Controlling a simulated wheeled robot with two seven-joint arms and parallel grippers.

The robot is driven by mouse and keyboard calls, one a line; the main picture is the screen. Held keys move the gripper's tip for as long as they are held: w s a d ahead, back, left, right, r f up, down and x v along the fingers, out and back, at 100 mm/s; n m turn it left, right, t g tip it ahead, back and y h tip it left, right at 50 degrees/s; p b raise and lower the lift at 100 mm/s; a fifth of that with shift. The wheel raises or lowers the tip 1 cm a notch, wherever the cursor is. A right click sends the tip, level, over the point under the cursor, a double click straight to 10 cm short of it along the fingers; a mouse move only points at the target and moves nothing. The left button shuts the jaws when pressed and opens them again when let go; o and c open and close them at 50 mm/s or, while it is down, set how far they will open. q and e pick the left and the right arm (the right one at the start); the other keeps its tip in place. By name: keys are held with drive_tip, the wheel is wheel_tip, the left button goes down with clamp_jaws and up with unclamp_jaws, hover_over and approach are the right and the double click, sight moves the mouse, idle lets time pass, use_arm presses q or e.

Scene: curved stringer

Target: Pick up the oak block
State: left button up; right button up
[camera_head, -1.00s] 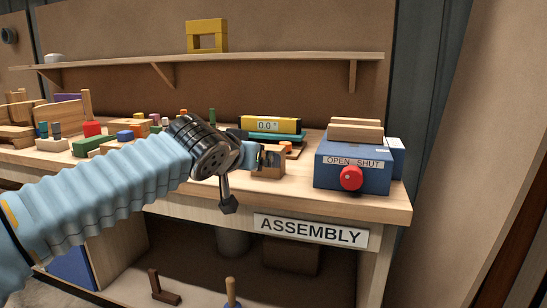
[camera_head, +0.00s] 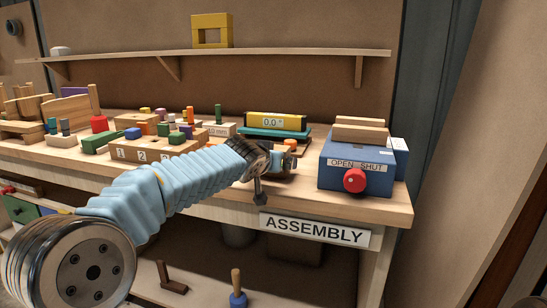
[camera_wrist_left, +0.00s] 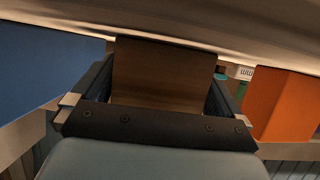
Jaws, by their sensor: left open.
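The oak block (camera_head: 277,179) is on the bench's front part, left of the blue box, and partly hidden by my left gripper (camera_head: 284,160). In the left wrist view the block (camera_wrist_left: 157,78) is a plain brown shape between the two fingers of my left gripper (camera_wrist_left: 160,88). That gripper is open, with one finger on each side of the block. I cannot tell whether either finger touches it. My right gripper is not in view.
A blue box (camera_head: 350,178) with a red knob and wooden bars on top stands close on the right. A yellow level (camera_head: 276,121) lies behind the gripper. Several coloured blocks and peg boards fill the bench's left. A shelf (camera_head: 215,57) runs above.

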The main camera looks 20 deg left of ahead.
use_arm(q)
drive_tip(key=shift+c, duration=0.3)
drive_tip(key=c, duration=0.9)
